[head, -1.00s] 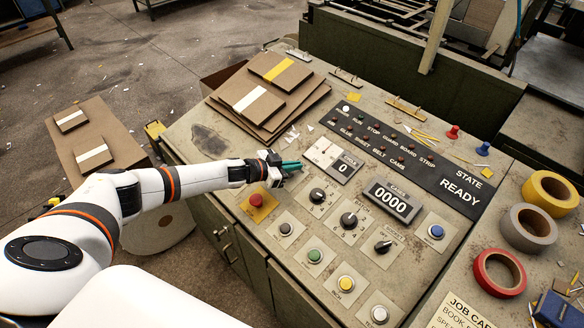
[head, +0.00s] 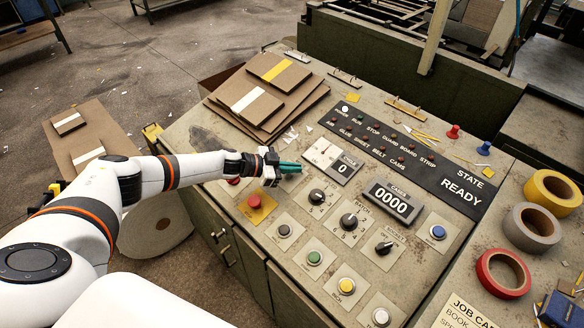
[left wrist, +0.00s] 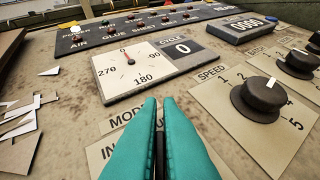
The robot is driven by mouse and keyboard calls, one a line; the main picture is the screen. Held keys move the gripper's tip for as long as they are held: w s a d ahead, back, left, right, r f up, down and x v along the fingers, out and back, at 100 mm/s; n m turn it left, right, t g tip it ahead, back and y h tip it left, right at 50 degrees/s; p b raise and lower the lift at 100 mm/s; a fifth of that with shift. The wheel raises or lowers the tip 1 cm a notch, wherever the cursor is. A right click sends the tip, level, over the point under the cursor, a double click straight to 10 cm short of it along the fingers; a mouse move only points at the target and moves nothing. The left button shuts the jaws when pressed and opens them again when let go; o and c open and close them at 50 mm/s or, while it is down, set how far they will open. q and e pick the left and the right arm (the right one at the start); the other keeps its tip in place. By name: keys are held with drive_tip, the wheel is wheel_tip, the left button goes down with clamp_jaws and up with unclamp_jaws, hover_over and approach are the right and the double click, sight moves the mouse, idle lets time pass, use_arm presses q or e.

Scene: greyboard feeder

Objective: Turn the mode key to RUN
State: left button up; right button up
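My left gripper (head: 291,167) is over the panel, left of the cycle dial (head: 330,157). In the left wrist view its two teal fingers (left wrist: 159,104) lie close together with a narrow dark gap. They cover part of a plate marked "MODE" (left wrist: 133,121), with the start of another label, "IN", below it. The mode key itself is hidden by the fingers and wrist, so I cannot see its position or whether the fingers hold it. The display reads READY (head: 460,191). My right gripper is not in view.
The speed knob (head: 316,197) is close right of the gripper; it also shows in the left wrist view (left wrist: 260,98). A red button on a yellow plate (head: 255,202) is below the wrist. Stacked boards (head: 268,90) lie behind. Paper scraps (left wrist: 20,135) lie left of the fingers.

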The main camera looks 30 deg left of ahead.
use_arm(q)
drive_tip(key=o, duration=0.4)
drive_tip(key=shift+o, duration=0.2)
drive_tip(key=v, duration=1.2)
drive_tip(key=shift+b, duration=0.45)
